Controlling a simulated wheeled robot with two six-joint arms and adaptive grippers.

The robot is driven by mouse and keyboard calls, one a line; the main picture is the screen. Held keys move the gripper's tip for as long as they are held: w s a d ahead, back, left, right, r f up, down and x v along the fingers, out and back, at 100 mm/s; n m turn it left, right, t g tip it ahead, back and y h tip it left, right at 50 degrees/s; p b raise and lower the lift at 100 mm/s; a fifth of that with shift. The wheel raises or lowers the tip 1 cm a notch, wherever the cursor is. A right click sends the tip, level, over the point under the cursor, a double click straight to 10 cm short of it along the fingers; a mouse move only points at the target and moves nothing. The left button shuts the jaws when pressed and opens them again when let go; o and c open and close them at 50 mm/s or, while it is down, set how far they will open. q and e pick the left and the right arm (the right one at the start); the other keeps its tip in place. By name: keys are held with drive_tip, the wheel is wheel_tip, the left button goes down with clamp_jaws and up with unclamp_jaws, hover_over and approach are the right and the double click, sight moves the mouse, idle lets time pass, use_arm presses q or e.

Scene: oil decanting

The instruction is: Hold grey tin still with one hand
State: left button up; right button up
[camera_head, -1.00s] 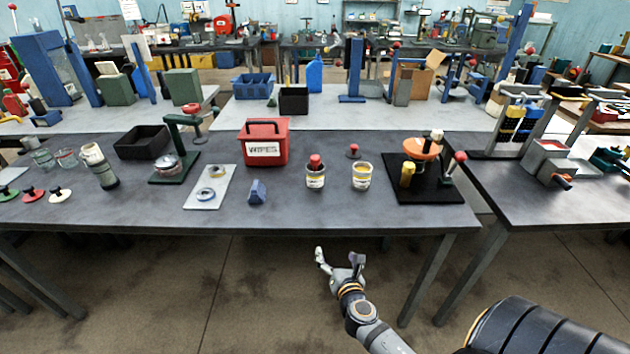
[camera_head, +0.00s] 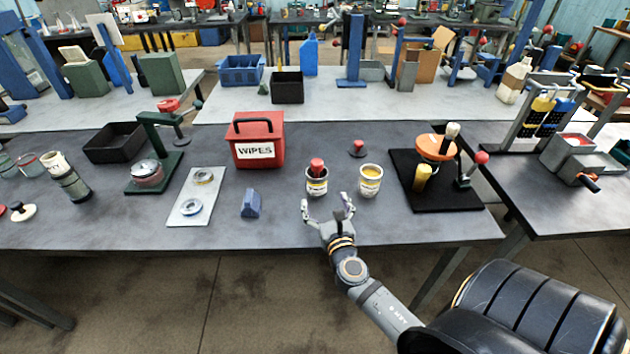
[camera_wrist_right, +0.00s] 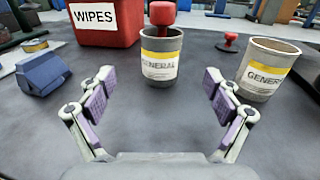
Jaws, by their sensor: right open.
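Two grey tins with yellow-and-white labels stand upright near the table's front edge. The left tin (camera_head: 316,186) has a red-topped thing (camera_head: 317,167) standing in its mouth; the tin also shows in the right wrist view (camera_wrist_right: 160,66). The right tin (camera_head: 370,184) is open at the top and shows in the right wrist view (camera_wrist_right: 264,74) too. My right gripper (camera_head: 326,207) is open and empty, just in front of the left tin and apart from it. In the right wrist view its fingers (camera_wrist_right: 157,105) frame that tin from the near side. My left gripper is not in view.
A red WIPES box (camera_head: 257,148) stands behind and left. A blue block (camera_head: 251,203) lies left of my gripper. A red-knobbed piece (camera_head: 357,148) stands behind the tins. A black stand (camera_head: 440,196) is to the right.

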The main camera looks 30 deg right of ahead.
sight(320, 183)
drive_tip(key=x, duration=0.4)
drive_tip(key=shift+r+p, duration=0.2)
drive_tip(key=shift+p, duration=0.15)
drive_tip(key=shift+w+d+f, duration=0.15)
drive_tip(key=shift+w+f, duration=0.05)
drive_tip(key=shift+w, duration=0.05)
drive_tip(key=shift+w+d+r+p, duration=0.25)
drive_tip(key=shift+w, duration=0.25)
drive_tip(key=shift+w+d+r+p, duration=0.2)
drive_tip(key=shift+w+r, duration=0.05)
drive_tip(key=shift+w, duration=0.25)
drive_tip(key=x, duration=0.2)
drive_tip(key=shift+w+d+f, duration=0.1)
drive_tip(key=shift+w+f, duration=0.15)
drive_tip(key=shift+w, duration=0.1)
drive_tip(key=shift+w+f, duration=0.1)
drive_tip(key=shift+w, duration=0.05)
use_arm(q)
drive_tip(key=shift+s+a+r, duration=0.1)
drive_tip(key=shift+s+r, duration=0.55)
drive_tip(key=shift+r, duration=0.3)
